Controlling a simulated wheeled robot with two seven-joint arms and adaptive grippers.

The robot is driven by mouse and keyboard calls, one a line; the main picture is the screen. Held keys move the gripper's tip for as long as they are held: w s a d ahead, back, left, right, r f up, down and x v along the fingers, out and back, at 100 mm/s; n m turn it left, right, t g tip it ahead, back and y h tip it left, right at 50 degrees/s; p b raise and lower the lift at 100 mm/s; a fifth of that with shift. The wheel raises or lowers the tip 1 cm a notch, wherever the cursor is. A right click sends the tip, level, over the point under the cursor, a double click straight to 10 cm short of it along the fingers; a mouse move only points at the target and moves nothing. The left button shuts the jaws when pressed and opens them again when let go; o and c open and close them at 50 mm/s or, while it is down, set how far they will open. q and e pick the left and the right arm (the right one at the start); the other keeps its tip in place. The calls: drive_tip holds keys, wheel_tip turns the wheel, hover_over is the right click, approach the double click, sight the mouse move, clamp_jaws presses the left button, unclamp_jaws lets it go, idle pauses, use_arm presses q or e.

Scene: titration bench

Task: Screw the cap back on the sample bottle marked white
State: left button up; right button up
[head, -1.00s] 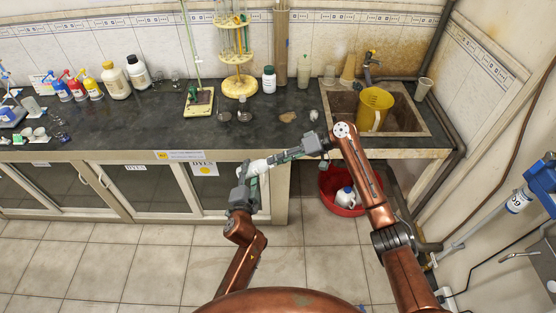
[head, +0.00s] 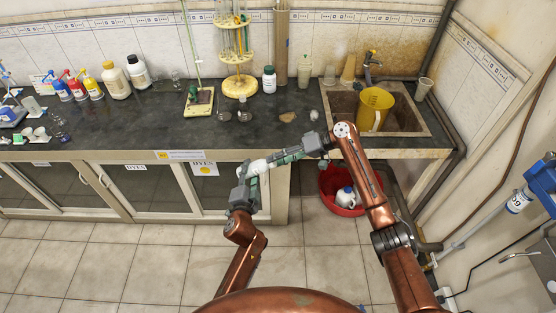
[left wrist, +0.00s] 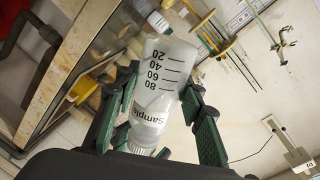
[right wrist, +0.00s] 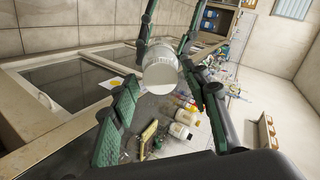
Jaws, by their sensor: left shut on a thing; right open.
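A translucent white sample bottle (head: 259,166) with a scale and a "Sample" label (left wrist: 148,117) is held in front of the bench. My left gripper (head: 250,170) is shut on it; in the left wrist view the fingers (left wrist: 163,100) stand on both sides. The bottle's wide end points away from the left palm, and a ribbed white piece (left wrist: 142,148) sits at its narrow end, close to the palm. I cannot tell whether that piece is a cap or a thread. My right gripper (head: 279,159) is open at the wide end, whose round face (right wrist: 160,76) shows between its fingers (right wrist: 160,85).
The dark bench (head: 150,125) carries several bottles at the left, a yellow rack (head: 239,86) and a small white bottle (head: 269,80). A small pale item (head: 314,116) lies near the sink. A yellow jug (head: 373,108) stands in the sink. A red basin (head: 347,208) is below.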

drive_tip(key=shift+d, duration=0.1)
drive_tip(key=v, duration=0.7)
idle(0.5)
